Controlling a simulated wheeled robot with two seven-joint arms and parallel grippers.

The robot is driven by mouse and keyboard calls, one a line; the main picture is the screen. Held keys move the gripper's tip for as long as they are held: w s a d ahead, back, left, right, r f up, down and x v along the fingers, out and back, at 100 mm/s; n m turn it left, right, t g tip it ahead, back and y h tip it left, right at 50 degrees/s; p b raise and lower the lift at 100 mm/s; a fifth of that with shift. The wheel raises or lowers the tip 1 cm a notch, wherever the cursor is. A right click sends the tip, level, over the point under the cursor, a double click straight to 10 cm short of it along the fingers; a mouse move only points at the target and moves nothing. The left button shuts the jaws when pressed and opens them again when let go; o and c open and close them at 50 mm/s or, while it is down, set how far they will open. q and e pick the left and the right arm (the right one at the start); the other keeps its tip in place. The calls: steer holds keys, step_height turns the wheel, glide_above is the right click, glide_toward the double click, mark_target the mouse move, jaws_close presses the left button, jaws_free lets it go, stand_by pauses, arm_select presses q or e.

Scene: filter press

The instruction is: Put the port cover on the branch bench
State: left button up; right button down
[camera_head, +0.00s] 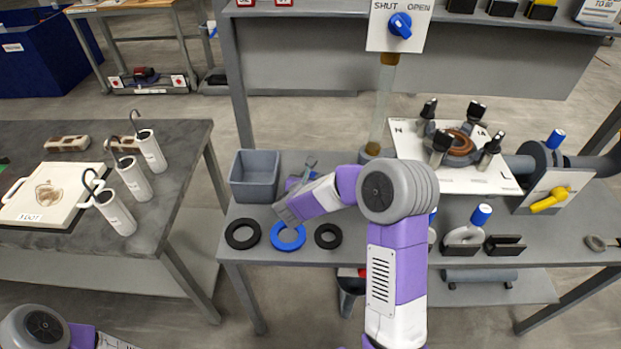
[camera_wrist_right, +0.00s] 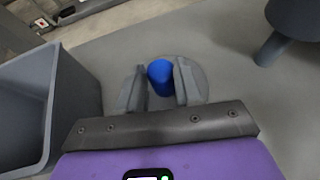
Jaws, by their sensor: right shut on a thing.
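The port cover seems to be the grey disc with a blue round knob (camera_wrist_right: 160,76) in the right wrist view. My right gripper (camera_wrist_right: 160,88) is shut on this knob, one finger on each side. The disc lies under the fingers, at or close to the grey bench top; I cannot tell whether it touches. In the head view my right gripper (camera_head: 300,176) is beside the grey bin, and the arm largely hides the cover. The grey bench (camera_head: 340,246) carries pipes and a valve; no label names it as the branch bench. My left gripper is out of view.
A grey open bin (camera_head: 254,177) stands just left of my right gripper. Black and blue rings (camera_head: 287,237) lie along the front edge. A clear column (camera_head: 383,108) and a white plate with clamps (camera_head: 480,180) stand to the right. A dark table (camera_head: 185,225) is at left.

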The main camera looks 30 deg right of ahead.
steer(key=c, duration=0.8)
jaws_free()
steer(key=shift+o, duration=0.2)
steer(key=shift+r+p, duration=0.15)
steer(key=shift+p, duration=0.15)
steer(key=p+v, duration=0.1)
steer(key=v, duration=1.1)
steer(key=shift+p, duration=0.4)
